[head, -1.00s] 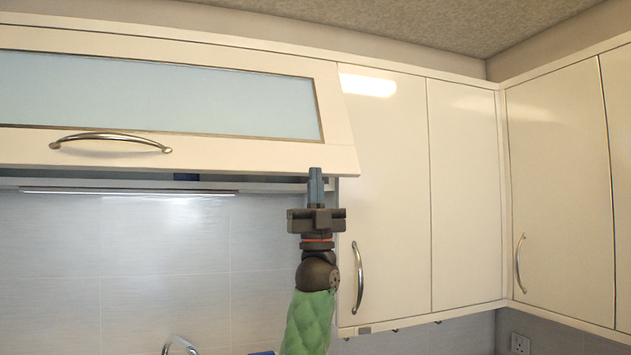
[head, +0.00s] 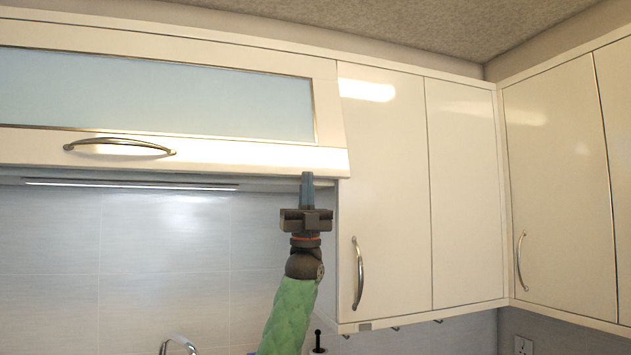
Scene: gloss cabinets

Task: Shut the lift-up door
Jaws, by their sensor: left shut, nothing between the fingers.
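The lift-up door (head: 240,151) is a cream front with a frosted glass panel (head: 180,97) and a curved metal handle (head: 120,147). It is tilted out a little at its bottom edge, close to the cabinet. My left gripper (head: 307,176) is shut and empty, pointing up at the door's lower right corner. Its fingertips are at the bottom edge of the door; I cannot tell whether they touch it. My right gripper is not in view.
Closed cream cabinets (head: 380,200) with a metal handle (head: 358,273) stand just right of my gripper. More cabinets (head: 555,170) turn the corner at the right. A tap (head: 179,345) shows below. The tiled wall (head: 150,245) under the door is clear.

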